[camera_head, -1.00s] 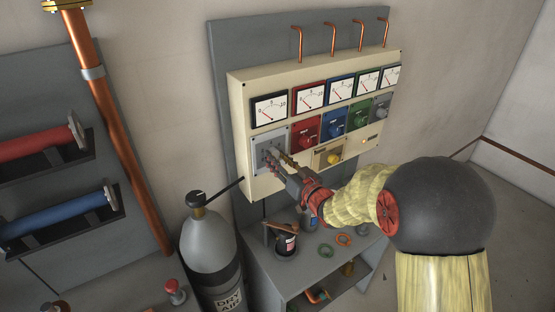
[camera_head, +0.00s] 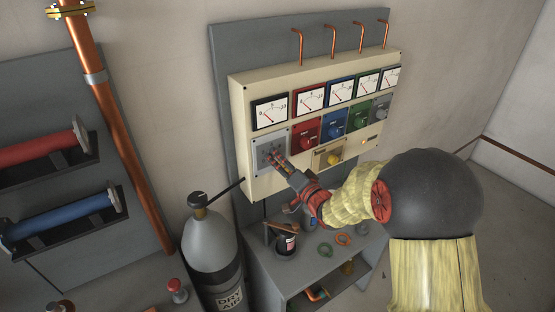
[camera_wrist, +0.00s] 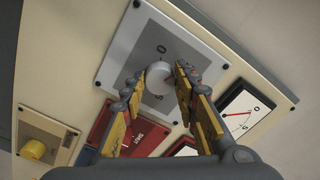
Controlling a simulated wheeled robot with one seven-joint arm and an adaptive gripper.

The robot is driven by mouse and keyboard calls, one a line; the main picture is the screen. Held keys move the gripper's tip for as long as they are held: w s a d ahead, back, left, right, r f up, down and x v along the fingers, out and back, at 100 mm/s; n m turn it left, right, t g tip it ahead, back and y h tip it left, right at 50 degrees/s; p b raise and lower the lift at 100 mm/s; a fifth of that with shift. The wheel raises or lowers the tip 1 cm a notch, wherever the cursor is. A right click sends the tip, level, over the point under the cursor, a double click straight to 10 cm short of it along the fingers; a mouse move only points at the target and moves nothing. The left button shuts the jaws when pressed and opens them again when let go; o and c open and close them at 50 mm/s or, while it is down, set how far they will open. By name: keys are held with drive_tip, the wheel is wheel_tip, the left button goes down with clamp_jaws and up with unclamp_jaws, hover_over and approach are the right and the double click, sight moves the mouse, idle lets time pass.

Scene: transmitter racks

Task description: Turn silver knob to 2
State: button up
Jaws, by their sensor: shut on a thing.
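The silver knob (camera_wrist: 158,76) is a pale round knob on a square grey plate (camera_wrist: 117,62) with dark markings, one of which reads 0 in the wrist view. My gripper (camera_wrist: 160,82) has one finger on each side of the knob and is shut on it. In the head view, my gripper (camera_head: 272,157) reaches the grey plate (camera_head: 259,143) at the lower left of the cream panel. Its fingers hide the knob there. I cannot tell exactly which mark the knob points to.
The cream panel (camera_head: 238,120) also bears a red knob (camera_head: 305,132), a blue knob (camera_head: 334,124), a yellow knob (camera_head: 334,158) and several meters above. A grey gas cylinder (camera_head: 210,245) and a low table (camera_head: 262,271) with small items stand below.

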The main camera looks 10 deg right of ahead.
drive_tip(key=shift+m, duration=0.5)
drive_tip(key=o, duration=1.1)
drive_tip(key=v, duration=1.2)
